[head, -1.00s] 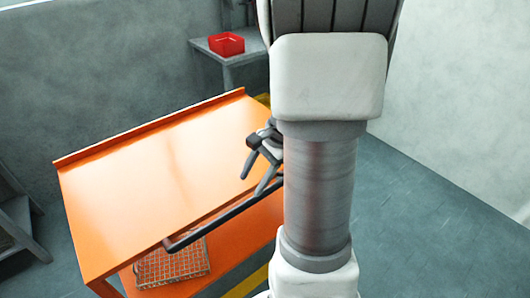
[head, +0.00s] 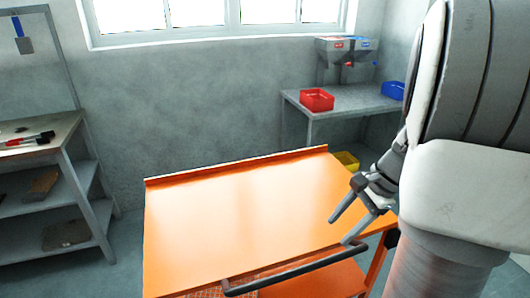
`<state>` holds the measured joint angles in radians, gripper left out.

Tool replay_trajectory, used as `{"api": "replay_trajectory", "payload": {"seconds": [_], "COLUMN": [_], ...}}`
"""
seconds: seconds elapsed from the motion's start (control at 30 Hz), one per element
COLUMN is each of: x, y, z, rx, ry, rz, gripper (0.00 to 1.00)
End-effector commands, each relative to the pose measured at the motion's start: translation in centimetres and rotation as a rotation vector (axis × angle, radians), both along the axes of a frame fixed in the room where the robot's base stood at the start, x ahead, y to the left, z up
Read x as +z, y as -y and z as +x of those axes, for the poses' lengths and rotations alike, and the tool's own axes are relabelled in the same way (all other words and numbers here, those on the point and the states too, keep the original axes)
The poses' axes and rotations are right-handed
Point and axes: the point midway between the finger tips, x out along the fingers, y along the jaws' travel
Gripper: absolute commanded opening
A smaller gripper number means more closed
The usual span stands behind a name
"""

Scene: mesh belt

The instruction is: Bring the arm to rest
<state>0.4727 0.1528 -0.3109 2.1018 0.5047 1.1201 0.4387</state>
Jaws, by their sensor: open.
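My gripper (head: 345,229) is at the right of the head view, above the right end of the orange cart (head: 230,225). Its two dark fingers stand apart, point down and to the left, and hold nothing. One fingertip appears near the cart's dark push handle (head: 300,266); I cannot tell whether they touch. My arm fills the right side of the view and hides part of the gripper's wrist and the space behind it. The cart's top is bare.
A grey table (head: 345,101) at the back right bears a red bin (head: 317,99) and a blue bin (head: 392,91). A yellow bin (head: 346,160) is below it. A workbench (head: 40,135) with tools and shelves stands at the left. Floor shows between the workbench and cart.

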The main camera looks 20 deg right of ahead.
Motion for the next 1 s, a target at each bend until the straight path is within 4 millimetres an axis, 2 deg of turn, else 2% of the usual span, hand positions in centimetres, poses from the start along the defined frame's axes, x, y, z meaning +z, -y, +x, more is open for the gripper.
{"api": "replay_trajectory", "payload": {"seconds": [0.13, 0.23, 0.37, 0.6, 0.8, 1.0], "x": [0.5, 1.8, 4.1, 7.7, 10.0, 11.9], "y": [-0.7, -2.4, -5.8, -11.3, -14.3, -16.2], "z": [0.0, -0.3, -1.3, -4.3, -6.8, -7.9], "rx": [0.037, 0.139, 0.363, 0.821, 1.146, 1.300], "ry": [0.012, 0.042, 0.107, 0.237, 0.357, 0.484], "rz": [-0.013, -0.052, -0.145, -0.362, -0.567, -0.735], "gripper": [0.57, 0.57, 0.57, 0.57, 0.57, 0.57]}}
